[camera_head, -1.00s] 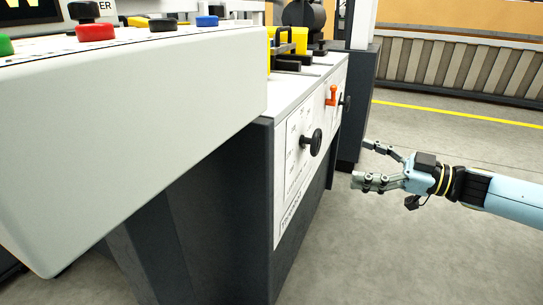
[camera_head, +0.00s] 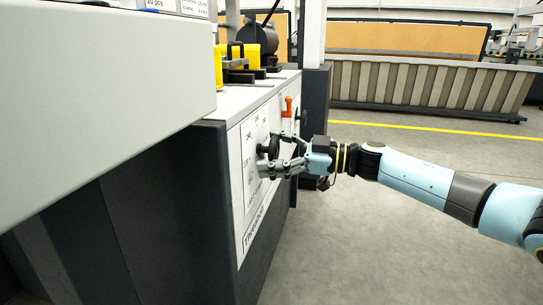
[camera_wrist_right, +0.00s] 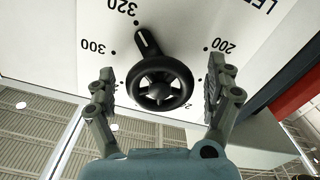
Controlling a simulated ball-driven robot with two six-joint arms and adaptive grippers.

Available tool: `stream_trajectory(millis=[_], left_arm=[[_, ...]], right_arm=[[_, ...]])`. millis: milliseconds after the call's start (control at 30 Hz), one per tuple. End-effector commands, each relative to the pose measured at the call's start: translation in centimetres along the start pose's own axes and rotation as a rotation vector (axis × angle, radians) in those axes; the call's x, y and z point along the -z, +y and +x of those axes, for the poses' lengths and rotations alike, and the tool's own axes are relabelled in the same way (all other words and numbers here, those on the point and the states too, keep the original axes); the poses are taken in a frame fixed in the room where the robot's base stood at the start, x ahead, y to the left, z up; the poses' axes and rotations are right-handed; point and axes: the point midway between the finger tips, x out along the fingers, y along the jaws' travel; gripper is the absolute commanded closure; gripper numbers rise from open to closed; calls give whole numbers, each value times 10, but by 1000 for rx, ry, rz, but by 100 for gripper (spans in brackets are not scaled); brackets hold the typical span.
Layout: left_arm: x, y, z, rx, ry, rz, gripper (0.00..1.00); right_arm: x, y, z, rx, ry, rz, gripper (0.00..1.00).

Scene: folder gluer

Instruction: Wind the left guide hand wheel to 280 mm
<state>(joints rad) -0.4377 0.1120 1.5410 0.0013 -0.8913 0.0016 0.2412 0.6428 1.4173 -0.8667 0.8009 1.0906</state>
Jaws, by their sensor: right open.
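The black hand wheel (camera_wrist_right: 178,74) sits on the white dial panel (camera_wrist_right: 90,22) of the machine's side. Its arm carries a white pointer line (camera_wrist_right: 144,38) that points up close to the dot by 320. The marks 300, 200 and 220 also show around it. In the head view the wheel (camera_head: 269,148) is partly covered by my fingers. My right gripper (camera_head: 277,155) is open at the panel; in the wrist view its fingers (camera_wrist_right: 160,80) stand either side of the wheel, with gaps showing on both sides. My left gripper is out of view.
The pale console (camera_head: 110,70) overhangs at left. The grey floor (camera_head: 370,230) right of the machine is clear.

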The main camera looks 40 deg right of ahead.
Motion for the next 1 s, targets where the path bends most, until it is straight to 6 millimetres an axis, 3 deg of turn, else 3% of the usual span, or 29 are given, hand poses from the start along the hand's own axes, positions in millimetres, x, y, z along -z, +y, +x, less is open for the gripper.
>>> stream_trajectory(millis=[300, 733, 1000], left_arm=[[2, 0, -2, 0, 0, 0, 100], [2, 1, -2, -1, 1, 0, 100], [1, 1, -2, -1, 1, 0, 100]], right_arm=[[0, 0, 4, 0, -1, 0, 13], [0, 0, 3, 0, -1, 0, 69], [0, 0, 3, 0, -1, -8, 70]])
